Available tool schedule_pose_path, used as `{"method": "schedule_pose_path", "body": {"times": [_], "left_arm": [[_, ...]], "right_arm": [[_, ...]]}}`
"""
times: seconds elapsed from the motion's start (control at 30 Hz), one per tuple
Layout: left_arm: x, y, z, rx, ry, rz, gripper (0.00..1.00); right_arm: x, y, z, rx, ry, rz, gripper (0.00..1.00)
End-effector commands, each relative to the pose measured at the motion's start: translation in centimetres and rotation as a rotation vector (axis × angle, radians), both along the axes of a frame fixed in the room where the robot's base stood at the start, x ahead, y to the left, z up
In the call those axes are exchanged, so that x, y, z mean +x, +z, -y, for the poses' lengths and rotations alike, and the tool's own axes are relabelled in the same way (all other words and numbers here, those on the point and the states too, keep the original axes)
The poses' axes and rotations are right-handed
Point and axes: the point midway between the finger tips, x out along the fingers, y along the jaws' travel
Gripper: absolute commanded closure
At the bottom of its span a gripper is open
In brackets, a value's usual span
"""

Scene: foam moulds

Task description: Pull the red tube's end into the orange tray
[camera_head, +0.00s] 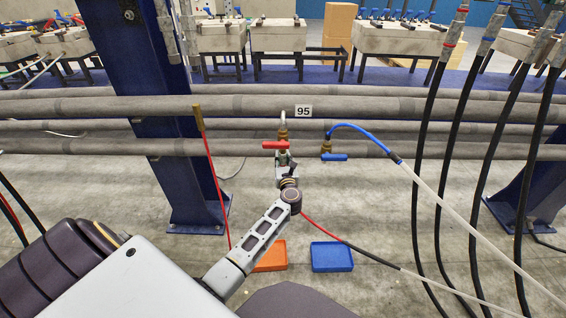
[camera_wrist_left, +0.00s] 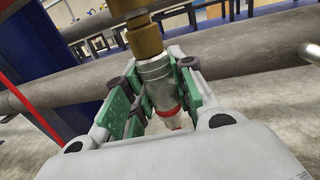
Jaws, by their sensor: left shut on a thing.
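My left gripper (camera_head: 284,166) is just below the valve with the red handle (camera_head: 275,145). In the left wrist view its green-padded fingers (camera_wrist_left: 155,88) are shut around a silver connector (camera_wrist_left: 156,72) with a red ring, the red tube's end. The connector meets the brass valve (camera_wrist_left: 144,38) above it; I cannot tell whether they are joined. The red tube (camera_head: 322,231) shows below my arm, running down to the right into a dark, then pale hose. The orange tray (camera_head: 271,257) is on the floor, partly hidden by my arm. My right gripper is out of view.
A blue tray (camera_head: 332,257) sits right of the orange one. A blue tube (camera_head: 362,131) hangs by the blue-handled valve (camera_head: 333,157). Another thin red line (camera_head: 213,168) hangs at left. Black hoses (camera_head: 470,140) hang at right. Grey pipes (camera_head: 70,107) cross behind.

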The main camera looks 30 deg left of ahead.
Motion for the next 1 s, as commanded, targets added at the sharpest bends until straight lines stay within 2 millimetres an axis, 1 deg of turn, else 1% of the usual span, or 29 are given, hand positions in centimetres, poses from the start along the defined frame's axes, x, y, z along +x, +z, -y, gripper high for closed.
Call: {"method": "schedule_pose_path", "body": {"times": [0.6,1.0], "left_arm": [[-0.07,-0.81,0.02,-0.002,0.0,-0.004,1.0],[-0.03,-0.88,0.01,-0.001,0.0,-0.002,1.0]], "right_arm": [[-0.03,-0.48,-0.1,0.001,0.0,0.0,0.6],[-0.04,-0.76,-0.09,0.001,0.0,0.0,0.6]]}}
